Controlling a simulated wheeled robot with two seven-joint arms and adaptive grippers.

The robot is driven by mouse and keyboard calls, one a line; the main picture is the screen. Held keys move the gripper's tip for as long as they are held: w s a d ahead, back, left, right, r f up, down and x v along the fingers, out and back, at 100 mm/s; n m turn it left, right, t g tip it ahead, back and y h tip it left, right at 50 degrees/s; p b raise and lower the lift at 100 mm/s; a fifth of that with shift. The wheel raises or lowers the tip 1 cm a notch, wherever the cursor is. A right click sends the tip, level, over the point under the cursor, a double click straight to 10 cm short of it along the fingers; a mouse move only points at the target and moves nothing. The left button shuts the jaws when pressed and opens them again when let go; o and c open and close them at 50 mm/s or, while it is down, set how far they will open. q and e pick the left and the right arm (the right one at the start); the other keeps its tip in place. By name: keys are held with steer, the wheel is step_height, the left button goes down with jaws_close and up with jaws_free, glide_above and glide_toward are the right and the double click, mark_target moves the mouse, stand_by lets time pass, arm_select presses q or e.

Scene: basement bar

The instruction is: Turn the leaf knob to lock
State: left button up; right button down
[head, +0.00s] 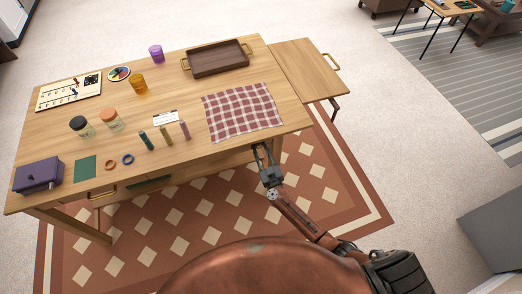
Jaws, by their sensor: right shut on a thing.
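The wooden table (180,92) fills the upper left of the head view. Its leaf (303,68) extends from the right end, about level with the top, with a brass handle (330,61) on its outer edge. My right gripper (263,153) reaches up to the table's front edge near the right corner. Its fingers are closed around the leaf knob there; the knob itself is too small and too covered by the fingers to make out, and its turn angle cannot be told. My left gripper is not in view.
A checked cloth (242,111) lies just behind the gripper, with a brown tray (217,60) farther back. Several jars and small bottles, a purple box (38,175) and a game board (68,91) stand to the left. A patterned rug (206,217) lies below.

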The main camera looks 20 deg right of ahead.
steer(key=m, duration=0.4)
steer(key=shift+p, duration=0.35)
steer(key=m, duration=0.3)
steer(key=shift+m, duration=0.3)
steer(key=m+b, duration=0.1)
steer(key=m, duration=0.4)
steer(key=shift+f, duration=0.1)
steer(key=shift+m+b, duration=0.35)
steer(key=shift+m, duration=2.15)
steer(key=c, duration=1.6)
jaws_free()
